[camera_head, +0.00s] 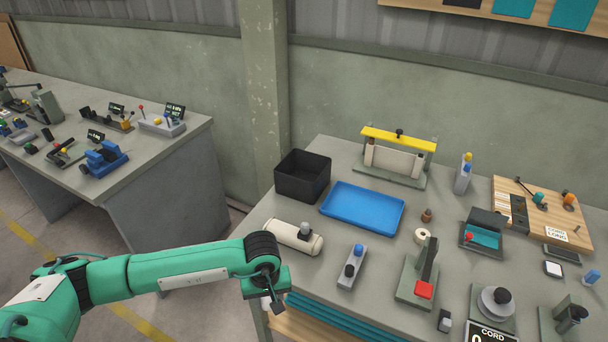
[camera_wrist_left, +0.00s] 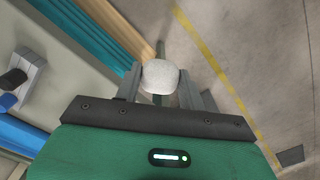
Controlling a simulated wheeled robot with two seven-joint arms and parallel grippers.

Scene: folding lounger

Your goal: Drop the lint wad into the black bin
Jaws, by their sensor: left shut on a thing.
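The lint wad (camera_wrist_left: 160,75) is a whitish, rounded lump between the two fingers of my left gripper (camera_wrist_left: 160,88) in the left wrist view. The fingers are shut on it, one on each side. In the head view my left gripper (camera_head: 272,300) hangs at the front left edge of the bench, and the wad is mostly hidden there. The black bin (camera_head: 292,186) is an open square box at the back left of the bench. It stands farther back than the gripper, apart from it. My right gripper is in neither view.
A cream roller (camera_head: 290,236) lies between my gripper and the bin. A blue tray (camera_head: 352,220) is right of the bin. A small block with blue and black knobs (camera_head: 350,271) stands right of the gripper. Open floor (camera_wrist_left: 235,40) shows beyond the bench edge.

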